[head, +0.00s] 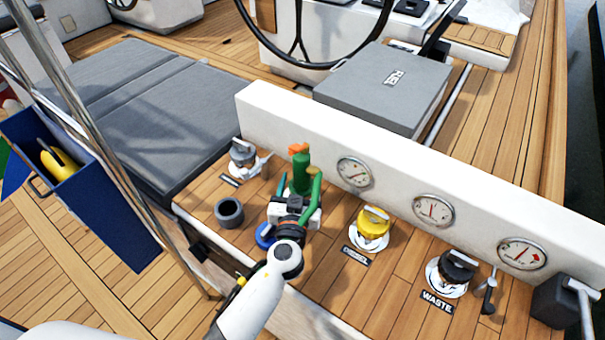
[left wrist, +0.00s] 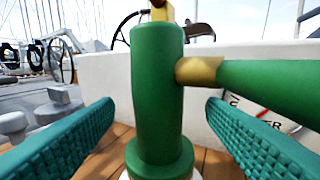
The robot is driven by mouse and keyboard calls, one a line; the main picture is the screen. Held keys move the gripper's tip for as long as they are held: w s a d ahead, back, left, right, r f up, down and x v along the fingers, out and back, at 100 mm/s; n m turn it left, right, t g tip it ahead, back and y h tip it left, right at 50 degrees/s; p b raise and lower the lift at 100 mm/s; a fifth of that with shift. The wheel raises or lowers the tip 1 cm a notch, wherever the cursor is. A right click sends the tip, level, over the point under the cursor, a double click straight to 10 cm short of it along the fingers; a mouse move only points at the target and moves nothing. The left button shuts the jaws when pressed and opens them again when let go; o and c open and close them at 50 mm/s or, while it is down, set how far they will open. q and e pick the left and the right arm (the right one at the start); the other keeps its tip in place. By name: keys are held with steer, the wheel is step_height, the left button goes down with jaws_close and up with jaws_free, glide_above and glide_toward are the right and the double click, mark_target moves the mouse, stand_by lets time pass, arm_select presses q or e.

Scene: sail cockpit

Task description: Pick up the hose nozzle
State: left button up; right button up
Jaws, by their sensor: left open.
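The green hose nozzle (head: 301,172) stands upright on the teak ledge, with an orange tip at its top and a green handle on its right side. In the left wrist view the nozzle (left wrist: 158,95) fills the middle, with a brass joint to its handle. My left gripper (head: 296,205) is at the nozzle in the head view, its arm coming up from below. Its two teal fingers (left wrist: 160,140) are open, one on each side of the nozzle, with gaps showing. The nozzle's base is partly hidden by my gripper in the head view. My right gripper is not in view.
Close by are a grey cup-like holder (head: 229,212), a silver deck cap (head: 243,155), a yellow cap (head: 372,228) and a black waste cap (head: 455,269). A white wall with gauges (head: 434,211) stands behind. A blue bin (head: 95,200) is at left.

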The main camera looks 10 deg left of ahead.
arm_select(q)
steer(key=shift+w, duration=0.35)
steer(key=shift+w+a+r+p, duration=0.15)
steer(key=shift+w+p, duration=0.15)
steer(key=shift+w, duration=0.15)
steer(key=shift+w+r+p, duration=0.15)
steer(key=shift+w+p, duration=0.15)
steer(key=shift+w, duration=0.15)
steer(key=w, duration=0.3)
steer(key=shift+a+f+p, duration=0.15)
steer(key=shift+f+p, duration=0.05)
steer(key=shift+p, duration=0.15)
steer(key=shift+w, duration=0.2)
steer(key=shift+c, duration=1)
jaws_close()
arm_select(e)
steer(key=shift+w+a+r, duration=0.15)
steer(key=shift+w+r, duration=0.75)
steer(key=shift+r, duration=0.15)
